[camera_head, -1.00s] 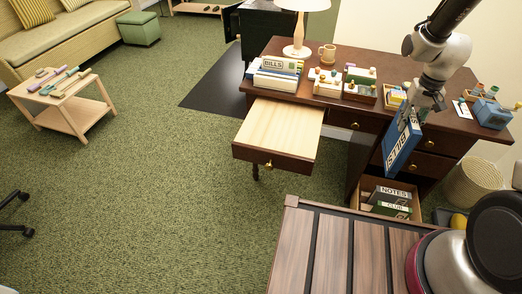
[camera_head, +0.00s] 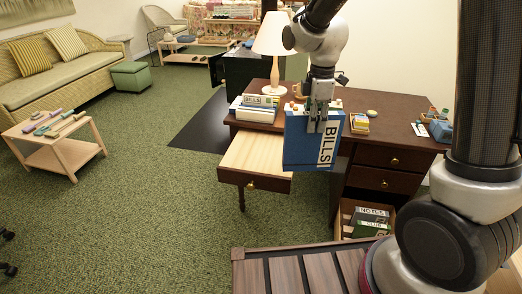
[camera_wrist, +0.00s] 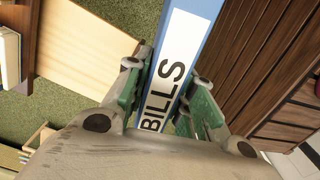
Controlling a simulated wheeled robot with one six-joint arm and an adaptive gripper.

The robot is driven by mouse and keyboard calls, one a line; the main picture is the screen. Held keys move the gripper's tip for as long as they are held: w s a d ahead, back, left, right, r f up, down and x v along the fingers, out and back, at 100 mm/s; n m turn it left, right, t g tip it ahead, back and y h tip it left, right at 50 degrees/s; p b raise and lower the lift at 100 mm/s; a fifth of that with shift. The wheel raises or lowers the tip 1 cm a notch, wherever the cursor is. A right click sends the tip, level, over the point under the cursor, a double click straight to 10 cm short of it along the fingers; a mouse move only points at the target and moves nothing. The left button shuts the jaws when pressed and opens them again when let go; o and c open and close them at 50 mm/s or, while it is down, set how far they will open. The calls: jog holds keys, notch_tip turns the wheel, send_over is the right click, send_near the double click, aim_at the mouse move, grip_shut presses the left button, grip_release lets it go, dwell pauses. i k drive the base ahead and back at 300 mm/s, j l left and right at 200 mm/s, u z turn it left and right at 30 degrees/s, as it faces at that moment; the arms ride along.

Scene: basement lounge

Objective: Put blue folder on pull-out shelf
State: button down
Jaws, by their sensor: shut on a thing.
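The blue folder (camera_head: 302,146) has a white spine label reading BILLS and hangs upright from my gripper (camera_head: 322,122). My gripper is shut on its upper part, and the folder is in the air in front of the desk. In the wrist view the folder (camera_wrist: 192,50) runs between the two green-padded fingers of my gripper (camera_wrist: 170,105). The pull-out shelf (camera_head: 257,158) is a pale wood board with a dark front and a brass knob, extended from the desk's left side. It is bare where visible. The folder's left edge is beside the shelf's right part and hides some of it.
The dark wood desk (camera_head: 392,132) carries a white lamp (camera_head: 272,45), a group of folders (camera_head: 257,106) at its left, and small items. A lower open drawer (camera_head: 346,220) holds NOTES and CLUB boxes. A slatted dark wood top (camera_head: 290,270) lies in front.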

aim_at(262, 149)
jog(key=i+j, duration=0.7)
jog(key=i, duration=0.15)
